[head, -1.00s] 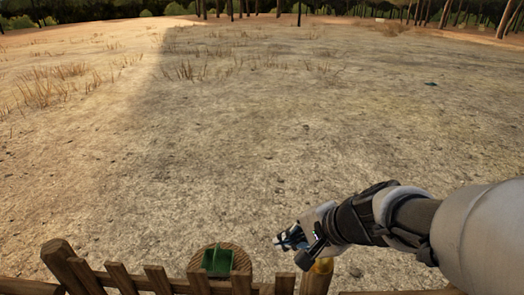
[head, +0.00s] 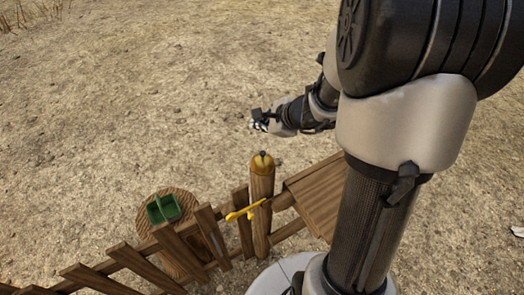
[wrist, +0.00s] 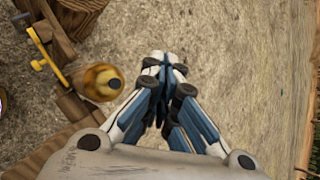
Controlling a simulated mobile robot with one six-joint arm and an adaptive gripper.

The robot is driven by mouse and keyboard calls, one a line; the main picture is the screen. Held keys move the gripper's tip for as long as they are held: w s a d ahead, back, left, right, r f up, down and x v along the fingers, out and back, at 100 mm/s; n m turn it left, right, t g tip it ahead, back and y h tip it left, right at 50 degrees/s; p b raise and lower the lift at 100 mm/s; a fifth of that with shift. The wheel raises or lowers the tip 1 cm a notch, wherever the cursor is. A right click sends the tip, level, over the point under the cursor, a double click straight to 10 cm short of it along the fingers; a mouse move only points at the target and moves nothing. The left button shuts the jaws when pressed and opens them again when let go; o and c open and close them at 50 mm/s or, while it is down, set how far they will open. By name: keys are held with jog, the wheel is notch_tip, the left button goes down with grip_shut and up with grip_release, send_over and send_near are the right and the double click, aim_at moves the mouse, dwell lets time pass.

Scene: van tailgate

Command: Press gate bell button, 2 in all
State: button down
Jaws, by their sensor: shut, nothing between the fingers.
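The gate bell is a golden dome (head: 262,166) on top of a wooden post, with a small dark button (head: 262,153) on its crown. In the wrist view the bell (wrist: 98,82) is left of my fingers, and its dark button (wrist: 113,84) faces the camera. My gripper (head: 257,122) is shut and empty, over the dirt beyond the bell in the head view. In the wrist view its closed fingertips (wrist: 164,60) are to the right of the bell, apart from it.
A wooden picket fence (head: 130,262) runs beside the post, with a yellow latch (head: 245,211) near it. A green bin (head: 163,208) stands on a round wooden top (head: 148,228). A wooden board (head: 318,197) is right of the post. Open dirt lies beyond.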

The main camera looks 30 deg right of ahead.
jog(key=b, duration=0.6)
send_over(261, 155)
notch_tip(261, 155, down, 8)
jog(key=shift+w+r, duration=0.1)
jog(key=shift+f+b, duration=0.5)
jog(key=shift+b, duration=0.2)
dwell(0.5)
jog(key=shift+f+b, duration=0.4)
jog(key=shift+b, duration=0.2)
jog(key=shift+f+b, duration=0.55)
jog(key=shift+b, duration=0.1)
dwell(0.5)
dwell(0.3)
jog(key=shift+r+p, duration=0.75)
jog(key=shift+r, duration=0.3)
jog(key=shift+r+p, duration=2)
jog(key=shift+r, duration=0.45)
